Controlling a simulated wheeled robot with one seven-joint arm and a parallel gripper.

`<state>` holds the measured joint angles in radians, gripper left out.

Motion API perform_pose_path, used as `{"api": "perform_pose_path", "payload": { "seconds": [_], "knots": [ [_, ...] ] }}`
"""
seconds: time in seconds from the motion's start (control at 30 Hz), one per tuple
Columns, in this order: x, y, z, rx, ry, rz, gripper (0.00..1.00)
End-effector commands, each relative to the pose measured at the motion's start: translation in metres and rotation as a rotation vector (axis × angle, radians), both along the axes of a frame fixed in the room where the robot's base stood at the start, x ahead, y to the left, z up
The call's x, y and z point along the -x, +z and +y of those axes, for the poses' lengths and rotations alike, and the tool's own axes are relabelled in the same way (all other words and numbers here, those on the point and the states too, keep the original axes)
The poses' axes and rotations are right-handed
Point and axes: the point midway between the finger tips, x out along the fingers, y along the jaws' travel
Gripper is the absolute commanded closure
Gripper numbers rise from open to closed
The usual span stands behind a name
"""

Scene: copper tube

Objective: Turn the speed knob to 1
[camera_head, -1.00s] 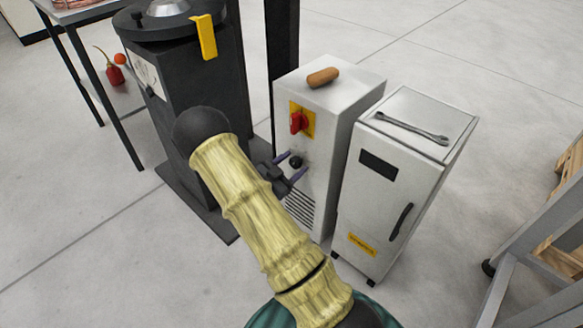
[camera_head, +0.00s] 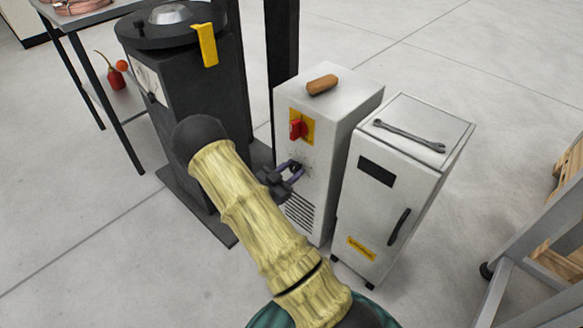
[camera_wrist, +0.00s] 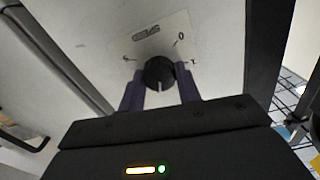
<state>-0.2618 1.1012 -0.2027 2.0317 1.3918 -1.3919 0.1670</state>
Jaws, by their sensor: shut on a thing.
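The speed knob (camera_wrist: 159,74) is a round black dial with a pale pointer line, seen in the wrist view on a light panel with faint markings around it. The pointer line faces down in that view, toward my gripper's body. My gripper (camera_wrist: 160,90) has its two purple fingers on either side of the knob, shut on it. In the head view my gripper (camera_head: 290,170) reaches the front of the light grey control cabinet (camera_head: 318,160), below a red switch (camera_head: 297,129) on a yellow plate. The knob is mostly hidden there by the fingers.
A brown-orange cylinder (camera_head: 322,84) lies on the cabinet top. A second grey cabinet (camera_head: 385,205) with a wrench (camera_head: 408,135) on top stands close on the right. A dark machine (camera_head: 190,110) with a yellow bracket (camera_head: 207,45) stands on the left. Open floor lies behind.

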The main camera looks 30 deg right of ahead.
Motion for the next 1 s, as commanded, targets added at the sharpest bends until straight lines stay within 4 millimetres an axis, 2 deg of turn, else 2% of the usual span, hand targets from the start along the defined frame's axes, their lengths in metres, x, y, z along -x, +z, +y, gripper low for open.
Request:
{"api": "perform_pose_path", "payload": {
  "seconds": [0.27, 1.0],
  "knots": [
    [-0.0004, 0.0051, 0.0012, 0.066, 0.002, 0.193, 0.89],
    [-0.0017, 0.0011, 0.0021, 0.304, 0.001, 0.849, 0.89]
  ]
}}
